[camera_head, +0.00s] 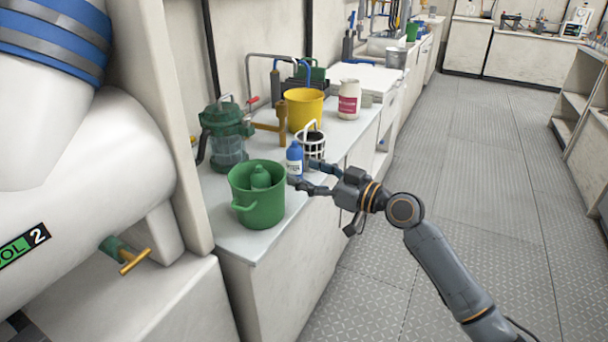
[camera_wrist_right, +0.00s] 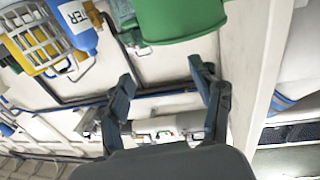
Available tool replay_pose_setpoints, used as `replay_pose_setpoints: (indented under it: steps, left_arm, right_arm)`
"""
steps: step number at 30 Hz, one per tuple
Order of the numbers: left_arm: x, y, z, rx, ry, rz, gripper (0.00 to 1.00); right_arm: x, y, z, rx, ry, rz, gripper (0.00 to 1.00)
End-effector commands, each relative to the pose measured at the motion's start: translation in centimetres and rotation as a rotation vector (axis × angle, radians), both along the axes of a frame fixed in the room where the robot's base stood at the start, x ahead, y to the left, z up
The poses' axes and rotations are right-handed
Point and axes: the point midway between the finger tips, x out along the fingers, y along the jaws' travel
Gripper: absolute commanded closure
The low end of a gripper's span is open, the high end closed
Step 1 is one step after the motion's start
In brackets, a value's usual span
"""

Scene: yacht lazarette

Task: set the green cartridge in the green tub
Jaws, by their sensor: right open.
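The green tub (camera_head: 258,208) stands on the near end of the grey counter; its side also shows at the top of the wrist view (camera_wrist_right: 180,20). A green bottle-shaped piece (camera_head: 260,178), which looks like the green cartridge, stands inside the tub, with its lower part hidden by the tub wall. My right gripper (camera_head: 301,174) is open and empty, just right of the tub and in front of a blue bottle. In the wrist view its two fingers (camera_wrist_right: 160,78) are spread with nothing between them. My left gripper is not in view.
The blue bottle (camera_head: 294,160) and a white basket (camera_head: 312,148) stand close behind my right gripper. A dark green strainer (camera_head: 226,134), a yellow bucket (camera_head: 304,108) and a white jar (camera_head: 349,100) stand farther back. The floor (camera_head: 450,200) right of the counter is clear.

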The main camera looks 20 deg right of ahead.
Motion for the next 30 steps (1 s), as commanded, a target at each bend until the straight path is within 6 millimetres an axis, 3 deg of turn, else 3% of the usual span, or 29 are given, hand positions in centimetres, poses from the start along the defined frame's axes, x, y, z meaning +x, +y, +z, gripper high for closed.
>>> replay_pose_setpoints:
  steps: [5,8,11,12,15,18,21,24,27,30]
  left_arm:
    - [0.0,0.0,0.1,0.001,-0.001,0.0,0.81]
    - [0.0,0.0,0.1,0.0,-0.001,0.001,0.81]
    - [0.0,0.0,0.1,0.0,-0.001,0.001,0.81]
    - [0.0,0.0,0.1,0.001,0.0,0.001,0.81]
    - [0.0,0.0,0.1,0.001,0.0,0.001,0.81]
    - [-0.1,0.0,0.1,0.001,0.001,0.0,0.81]
    - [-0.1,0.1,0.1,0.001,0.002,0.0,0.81]
    - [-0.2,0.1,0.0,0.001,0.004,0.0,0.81]
    - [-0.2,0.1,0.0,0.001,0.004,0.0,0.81]
    - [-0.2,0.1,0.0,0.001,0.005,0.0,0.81]
  right_arm:
    - [-0.7,0.7,-1.4,-0.014,0.029,0.011,0.35]
    - [-2.4,2.9,-5.9,-0.059,0.126,0.038,0.35]
    - [-6.3,6.1,-13.1,-0.14,0.297,0.064,0.35]
    - [-8.5,7.3,-16.4,-0.178,0.383,0.067,0.35]
    - [-15.1,9.3,-23.5,-0.272,0.613,0.038,0.35]
    - [-21.7,9.7,-28.3,-0.349,0.822,-0.043,0.35]
    - [-27.3,9.0,-30.8,-0.403,0.992,-0.149,0.35]
    - [-31.3,8.0,-31.8,-0.435,1.111,-0.245,0.35]
    - [-33.6,7.3,-32.1,-0.454,1.176,-0.31,0.35]
    - [-34.3,7.0,-32.1,-0.461,1.199,-0.337,0.35]
